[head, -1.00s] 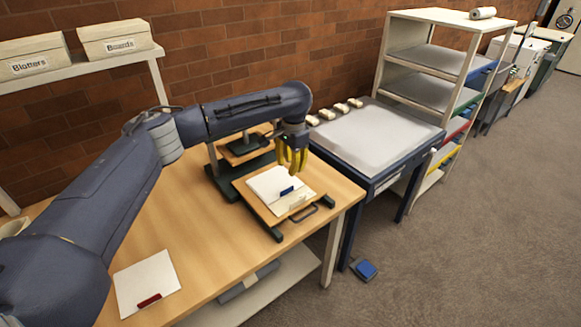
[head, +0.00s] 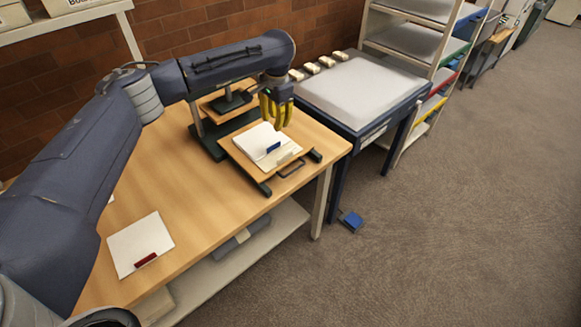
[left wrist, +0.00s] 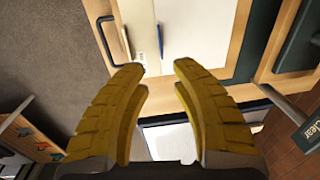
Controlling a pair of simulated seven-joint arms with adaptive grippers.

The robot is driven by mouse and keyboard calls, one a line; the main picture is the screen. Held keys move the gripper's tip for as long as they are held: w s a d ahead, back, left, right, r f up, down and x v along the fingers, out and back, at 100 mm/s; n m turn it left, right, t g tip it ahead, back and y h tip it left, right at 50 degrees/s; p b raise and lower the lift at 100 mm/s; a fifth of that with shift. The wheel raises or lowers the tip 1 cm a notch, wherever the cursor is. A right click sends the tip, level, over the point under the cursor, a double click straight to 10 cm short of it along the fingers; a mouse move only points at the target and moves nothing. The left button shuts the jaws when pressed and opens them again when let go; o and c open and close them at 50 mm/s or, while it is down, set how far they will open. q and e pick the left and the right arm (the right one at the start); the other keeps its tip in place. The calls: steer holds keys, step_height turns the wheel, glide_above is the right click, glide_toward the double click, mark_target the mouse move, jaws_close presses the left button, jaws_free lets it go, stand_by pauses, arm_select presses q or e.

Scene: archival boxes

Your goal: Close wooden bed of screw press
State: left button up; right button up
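The screw press stands on the table, its dark base (head: 205,146) under a small raised wooden platen (head: 226,102). Its wooden bed (head: 236,151) is slid out toward the table's front right corner, with a dark handle (head: 291,168) on its front edge. A white folder (head: 262,137) with a blue label lies on the bed. My left gripper (head: 276,120) points down over the bed's back right part, fingers apart and empty. The left wrist view shows the open fingers (left wrist: 158,72), the bed (left wrist: 237,45) and the handle (left wrist: 103,38). My right gripper is not in view.
A white folder with a red label (head: 138,243) lies on the table (head: 195,200) at front left. A blue-framed table with a pale top (head: 362,88) stands to the right, several small blocks along its back. A blue pedal (head: 351,221) is on the floor.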

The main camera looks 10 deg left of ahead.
arm_select(q)
steer(key=shift+s+d+f, duration=0.2)
steer(key=shift+s+f, duration=0.1)
steer(key=shift+f, duration=0.3)
steer(key=shift+s+d+f, duration=0.15)
steer(key=shift+s+f, duration=0.1)
steer(key=shift+f, duration=0.35)
steer(key=c, duration=0.4)
steer(key=shift+m+g+h, duration=0.5)
steer(key=shift+m+g, duration=0.1)
steer(key=shift+m, duration=0.1)
steer(key=s+d+f, duration=0.2)
steer(key=d+f, duration=0.1)
steer(key=shift+s+d, duration=0.2)
steer(key=shift+s, duration=0.1)
jaws_close()
steer(key=s+d+m+g+h, duration=0.25)
steer(key=s+d+m, duration=0.35)
steer(key=m, duration=1)
steer(key=shift+m+t, duration=0.3)
steer(key=shift+t, duration=0.15)
steer(key=f, duration=0.6)
steer(key=w+d+f, duration=0.1)
steer(key=f, duration=0.2)
steer(key=shift+w+a+r, duration=0.15)
steer(key=shift+w+a, duration=0.3)
steer(key=shift+a, duration=0.05)
